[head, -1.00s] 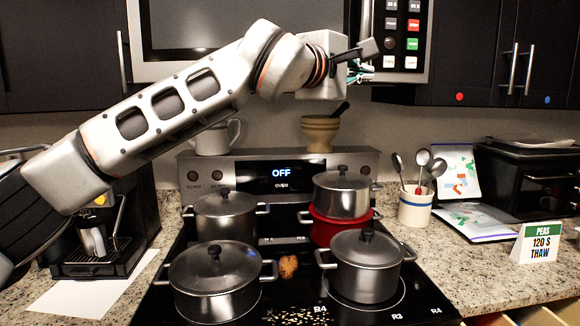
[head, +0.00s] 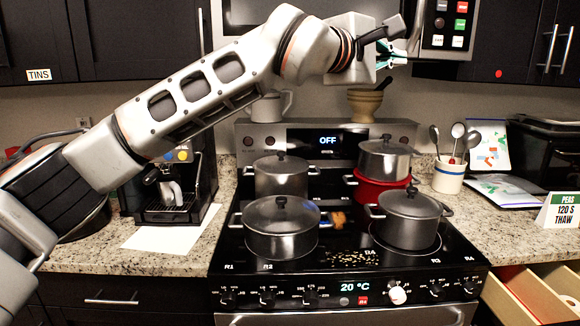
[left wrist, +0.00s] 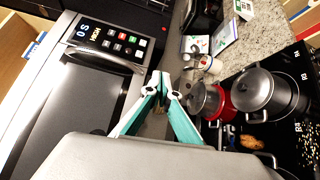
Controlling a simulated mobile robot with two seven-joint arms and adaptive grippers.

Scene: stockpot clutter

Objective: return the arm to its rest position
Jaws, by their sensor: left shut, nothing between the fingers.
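My left arm crosses the head view from lower left to upper centre. My left gripper (head: 392,52) is raised in front of the microwave, beside its button panel (head: 452,22), and partly hidden behind the wrist. In the left wrist view my teal gripper fingers (left wrist: 164,78) come together at their tips. They are shut with nothing between them. My right gripper is not in view.
Lidded pots (head: 281,228) stand on the black cooktop (head: 300,265), with a red pot (head: 376,190) behind. A mortar (head: 365,103) and a white mug (head: 271,106) stand behind them. A coffee machine (head: 170,190) is left. Drawers (head: 530,295) stand open at lower right.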

